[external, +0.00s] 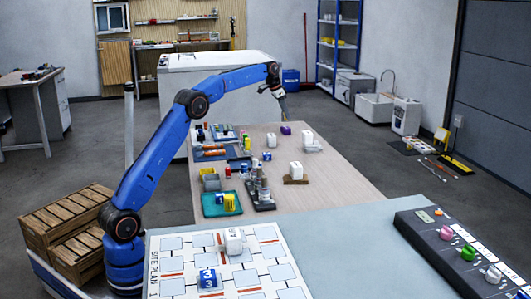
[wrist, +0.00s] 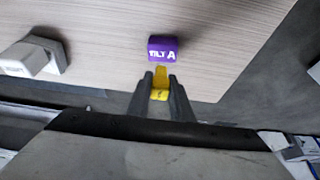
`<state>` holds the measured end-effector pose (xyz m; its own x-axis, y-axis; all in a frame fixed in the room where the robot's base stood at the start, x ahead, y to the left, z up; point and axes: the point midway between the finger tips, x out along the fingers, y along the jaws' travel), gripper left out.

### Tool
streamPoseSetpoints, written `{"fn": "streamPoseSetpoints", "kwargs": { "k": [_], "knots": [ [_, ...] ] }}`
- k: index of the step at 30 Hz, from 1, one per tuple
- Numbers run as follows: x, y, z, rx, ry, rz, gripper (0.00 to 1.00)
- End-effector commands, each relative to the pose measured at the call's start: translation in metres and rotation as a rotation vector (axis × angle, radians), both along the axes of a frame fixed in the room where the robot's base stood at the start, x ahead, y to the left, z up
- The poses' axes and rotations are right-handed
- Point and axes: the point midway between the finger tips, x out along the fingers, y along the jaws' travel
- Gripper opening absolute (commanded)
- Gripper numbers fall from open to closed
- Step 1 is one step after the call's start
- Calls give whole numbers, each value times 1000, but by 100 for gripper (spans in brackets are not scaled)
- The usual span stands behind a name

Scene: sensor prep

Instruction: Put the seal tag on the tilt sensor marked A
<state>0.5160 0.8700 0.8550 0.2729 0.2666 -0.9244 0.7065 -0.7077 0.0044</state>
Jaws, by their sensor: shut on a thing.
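The tilt sensor is a small purple block (wrist: 163,48) with white lettering reading "TILT A" on the wooden table. In the external view the purple block (external: 286,130) is at the table's far end. My gripper (wrist: 161,80) is shut on the yellow seal tag (wrist: 160,93), which sits between the fingers with its tip pointing toward the sensor. In the wrist view a small gap shows between the tag's tip and the purple block. In the external view my gripper (external: 282,97) hangs above the far end, over the sensor; the tag is too small to make out there.
A white block on a grey base (external: 307,137) stands just right of the sensor; the wrist view shows it at left (wrist: 28,58). Blue trays (external: 238,152) with parts lie nearer. Bare tabletop (external: 345,180) surrounds the sensor and runs along the right side.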

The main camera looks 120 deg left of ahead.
Motion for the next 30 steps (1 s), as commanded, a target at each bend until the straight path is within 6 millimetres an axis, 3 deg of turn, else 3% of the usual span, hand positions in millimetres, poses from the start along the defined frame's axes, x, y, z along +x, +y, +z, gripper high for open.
{"fn": "streamPoseSetpoints", "kwargs": {
  "k": [10, 23, 24, 25, 26, 30],
  "knots": [
    [0, 0, -37, 0, 0, 1, 0],
    [0, 0, -42, 0, 0, 0, 0],
    [0, 0, -42, 0, 0, 0, 26],
    [0, 0, -42, 0, 0, 0, 34],
    [0, 0, -42, 0, 0, 0, 38],
    [0, 0, -42, 0, 0, 0, 38]
  ]
}}
